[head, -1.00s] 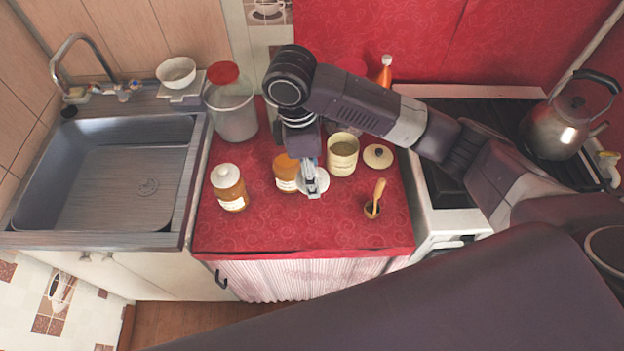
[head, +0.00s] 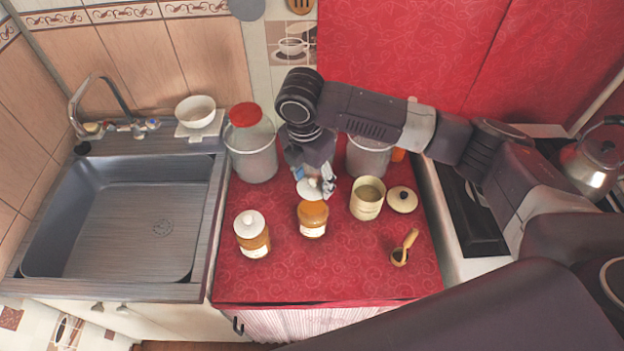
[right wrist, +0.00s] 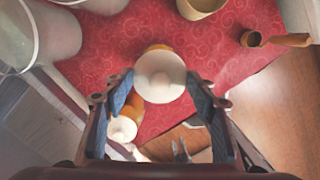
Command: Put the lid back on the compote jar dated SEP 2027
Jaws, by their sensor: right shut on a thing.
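An amber jar (head: 312,217) with a white label stands mid-counter, its upper part orange. My right gripper (head: 326,184) is shut on a round white lid (head: 308,190), which shows at the jar's far upper edge in the head view. I cannot tell whether lid and jar touch. In the right wrist view the lid (right wrist: 160,76) lies between the blue finger pads, with a bit of orange jar (right wrist: 158,47) peeking past it. A second amber jar (head: 252,238) to the left wears a white lid. The label dates are too small to read. My left gripper is not in view.
A cream canister (head: 367,200) stands open right of the jar, its lid (head: 402,199) beside it. Clear buckets (head: 252,160) stand behind. The sink (head: 120,230) is left, the stove right. The front counter is clear.

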